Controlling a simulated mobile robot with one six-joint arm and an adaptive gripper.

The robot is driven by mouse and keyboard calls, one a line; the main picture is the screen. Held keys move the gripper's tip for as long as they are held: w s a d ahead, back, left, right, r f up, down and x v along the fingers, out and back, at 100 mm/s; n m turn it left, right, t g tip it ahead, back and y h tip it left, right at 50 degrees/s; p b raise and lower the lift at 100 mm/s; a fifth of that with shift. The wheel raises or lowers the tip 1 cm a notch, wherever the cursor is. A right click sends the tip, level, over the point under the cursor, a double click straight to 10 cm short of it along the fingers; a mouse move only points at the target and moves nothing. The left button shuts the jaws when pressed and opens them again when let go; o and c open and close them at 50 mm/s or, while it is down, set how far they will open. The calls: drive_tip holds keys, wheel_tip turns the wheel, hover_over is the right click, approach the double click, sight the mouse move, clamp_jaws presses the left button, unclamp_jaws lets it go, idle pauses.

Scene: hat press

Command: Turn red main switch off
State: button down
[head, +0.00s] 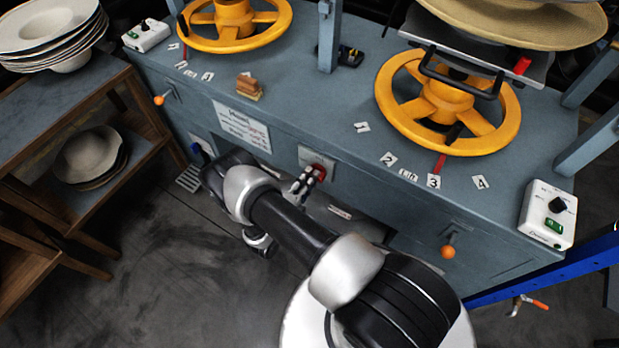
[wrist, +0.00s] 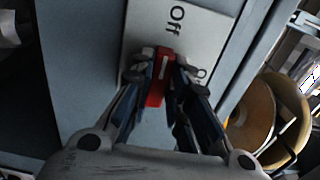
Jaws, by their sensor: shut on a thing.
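The red main switch (wrist: 158,82) is a red handle on a pale plate (wrist: 200,30) marked "Off" in the wrist view. A second marking lies at the plate's right, partly hidden by a finger. My gripper (wrist: 161,72) is at the switch, with one finger on each side of the red handle, shut on it. In the head view the red switch (head: 319,172) shows on the front of the blue-grey press bench, with my gripper (head: 307,180) against it. The fingers hide part of the switch there.
The press bench (head: 300,90) carries yellow handwheels (head: 395,78) and a white control box (head: 547,214) at the right. Orange-knobbed levers (head: 448,252) stick out from its front. A wooden shelf (head: 50,90) with hats stands left. Dark floor (head: 150,270) is open in front.

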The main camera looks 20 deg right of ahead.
idle(0.3)
drive_tip(key=c, duration=1.5)
unclamp_jaws()
drive_tip(key=v, duration=1.2)
